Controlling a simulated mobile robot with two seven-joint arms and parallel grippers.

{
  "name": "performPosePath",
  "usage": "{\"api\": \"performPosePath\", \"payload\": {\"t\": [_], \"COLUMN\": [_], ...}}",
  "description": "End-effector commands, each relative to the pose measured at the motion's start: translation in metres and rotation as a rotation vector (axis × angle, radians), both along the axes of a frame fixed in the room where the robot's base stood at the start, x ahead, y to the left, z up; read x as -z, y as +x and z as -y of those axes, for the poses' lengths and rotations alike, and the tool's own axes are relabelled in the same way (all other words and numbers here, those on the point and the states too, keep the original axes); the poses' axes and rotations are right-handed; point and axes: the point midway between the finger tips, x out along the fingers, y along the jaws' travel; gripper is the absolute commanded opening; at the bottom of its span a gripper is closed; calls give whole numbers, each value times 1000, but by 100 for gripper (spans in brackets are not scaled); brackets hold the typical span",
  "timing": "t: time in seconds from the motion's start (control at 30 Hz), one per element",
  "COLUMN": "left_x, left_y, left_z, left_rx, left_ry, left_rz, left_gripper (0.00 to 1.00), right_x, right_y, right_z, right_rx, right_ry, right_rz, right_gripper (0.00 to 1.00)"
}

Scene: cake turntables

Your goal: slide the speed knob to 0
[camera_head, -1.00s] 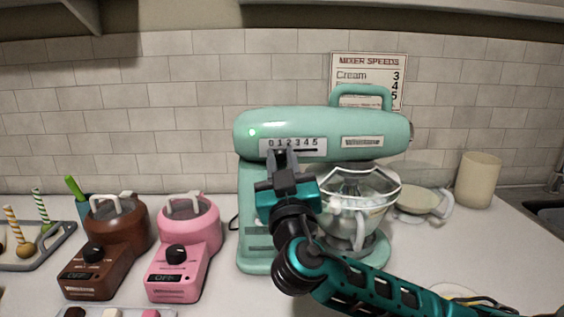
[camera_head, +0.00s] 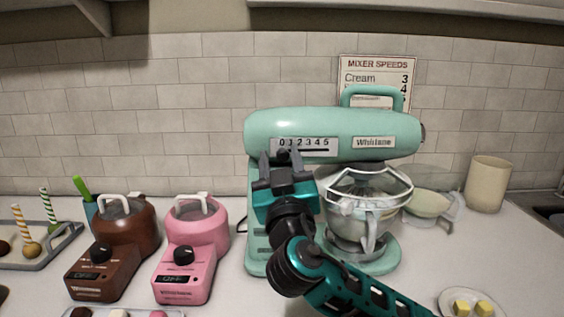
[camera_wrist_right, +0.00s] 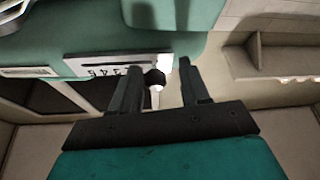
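The green stand mixer (camera_head: 385,125) stands in the middle of the counter. Its speed scale (camera_head: 318,144), marked 0 to 5, is on the upper front. The dark speed knob (camera_head: 283,155) sits at the low end of the scale, around 0; its exact mark is hard to read. My right gripper (camera_head: 281,160) is open just in front of the scale's left end, with the knob between its fingers. In the right wrist view, the knob (camera_wrist_right: 155,77) shows between the open fingers, nearer the left one and not clamped. My left gripper is not in view.
A speed chart (camera_head: 376,72) hangs behind. A plate with yellow cubes (camera_head: 445,298) is at the front right.

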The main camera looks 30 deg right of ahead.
Motion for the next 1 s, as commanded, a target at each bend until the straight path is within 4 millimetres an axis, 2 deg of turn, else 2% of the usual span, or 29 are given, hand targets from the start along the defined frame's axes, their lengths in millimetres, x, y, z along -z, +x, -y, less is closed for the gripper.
{"api": "performPosePath", "payload": {"t": [0.2,0.33,0.77,0.83,1.0], "left_x": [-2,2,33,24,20], "left_y": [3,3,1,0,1], "left_z": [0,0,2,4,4], "left_rx": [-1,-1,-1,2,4], "left_ry": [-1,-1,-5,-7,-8], "left_rz": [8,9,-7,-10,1], "left_gripper": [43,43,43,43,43], "right_x": [1,7,44,42,47], "right_y": [-1,-10,-88,-94,-104], "right_z": [0,-5,-43,-47,-52], "right_rx": [3,0,-1,1,1], "right_ry": [1,4,7,3,2], "right_rz": [1,0,-2,-4,-1], "right_gripper": [45,45,45,45,45]}}
